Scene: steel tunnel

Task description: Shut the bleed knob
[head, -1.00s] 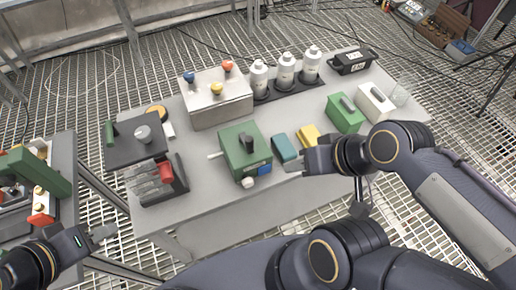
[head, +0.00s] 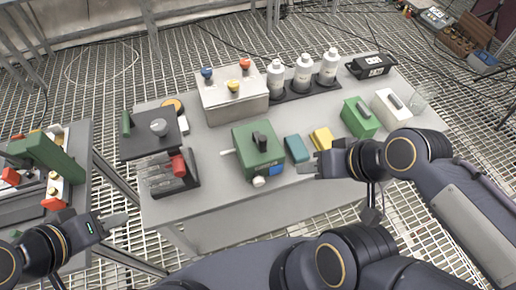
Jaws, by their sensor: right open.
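Which part is the bleed knob is not marked. A green box (head: 249,137) on the grey table has a black knob (head: 261,142) on top, a small white round knob (head: 259,182) at its front and a white stub on its left. A dark unit at the left carries a grey round knob (head: 158,127). A steel box (head: 222,108) bears blue, yellow and red knobs. My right gripper (head: 312,165) is open and empty, to the right of the green box and apart from it. My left gripper (head: 116,222) is off the table's left front; its jaw gap is unclear.
A teal block (head: 297,149) and a yellow block (head: 322,138) stand between the green box and my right gripper. White bottles (head: 303,72) stand behind. Green and white handled boxes stand at the right. A cart (head: 80,140) is at the left. The table's front strip is clear.

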